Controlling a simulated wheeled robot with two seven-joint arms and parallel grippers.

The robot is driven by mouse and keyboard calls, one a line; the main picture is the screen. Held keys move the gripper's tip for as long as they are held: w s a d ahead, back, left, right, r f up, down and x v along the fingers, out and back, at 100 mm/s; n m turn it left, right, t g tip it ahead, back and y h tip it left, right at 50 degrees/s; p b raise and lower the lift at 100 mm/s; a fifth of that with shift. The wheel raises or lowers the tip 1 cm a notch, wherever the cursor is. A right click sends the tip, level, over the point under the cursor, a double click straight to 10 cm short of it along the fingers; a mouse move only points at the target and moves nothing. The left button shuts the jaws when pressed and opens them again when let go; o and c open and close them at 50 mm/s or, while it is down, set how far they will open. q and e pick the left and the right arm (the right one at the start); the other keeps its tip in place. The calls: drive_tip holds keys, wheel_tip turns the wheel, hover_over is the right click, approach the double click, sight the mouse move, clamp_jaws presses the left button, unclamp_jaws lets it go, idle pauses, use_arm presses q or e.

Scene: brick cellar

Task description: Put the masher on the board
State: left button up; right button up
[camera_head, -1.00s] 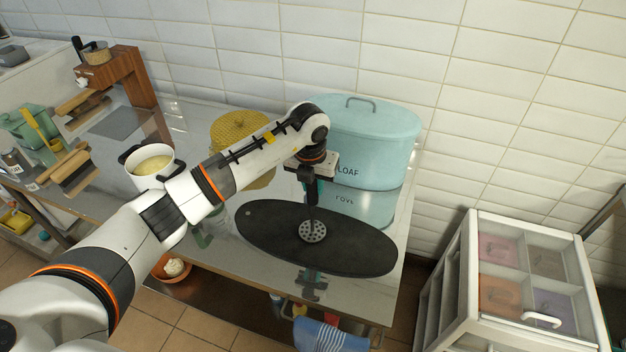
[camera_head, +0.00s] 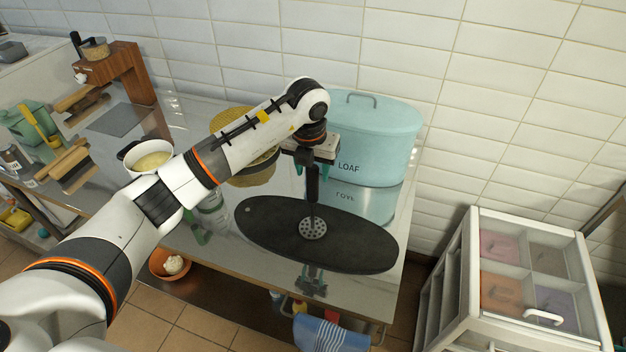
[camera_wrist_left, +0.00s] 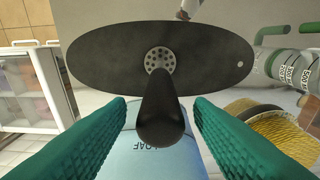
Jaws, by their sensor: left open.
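The masher (camera_head: 313,228) has a round perforated metal head and a dark handle. It stands upright with its head on the black oval board (camera_head: 360,247), near the board's middle. In the left wrist view the handle of the masher (camera_wrist_left: 162,118) points up towards the camera, and the board (camera_wrist_left: 105,55) lies beneath. My left gripper (camera_head: 312,168) is open above the board, at the top of the handle. In the left wrist view the green fingers of my left gripper (camera_wrist_left: 160,100) are spread, with clear gaps on both sides of the handle. My right gripper is not in view.
A blue loaf bin (camera_head: 375,140) stands behind the board, close to my gripper. A yellow woven-lidded container (camera_head: 232,120) and a white pot (camera_head: 150,160) are to the left. A white drawer cabinet (camera_head: 510,280) stands right of the counter. A striped towel (camera_head: 330,335) hangs at the front.

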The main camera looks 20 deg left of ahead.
use_arm(q)
drive_tip(key=r, duration=0.2)
drive_tip(key=r+b, duration=0.1)
drive_tip(key=r, duration=0.1)
drive_tip(key=s+r, duration=0.1)
drive_tip(key=r, duration=0.1)
drive_tip(key=shift+r+b, duration=0.2)
drive_tip(key=shift+b, duration=0.1)
drive_tip(key=shift+s+r, duration=0.1)
drive_tip(key=shift+r, duration=0.6)
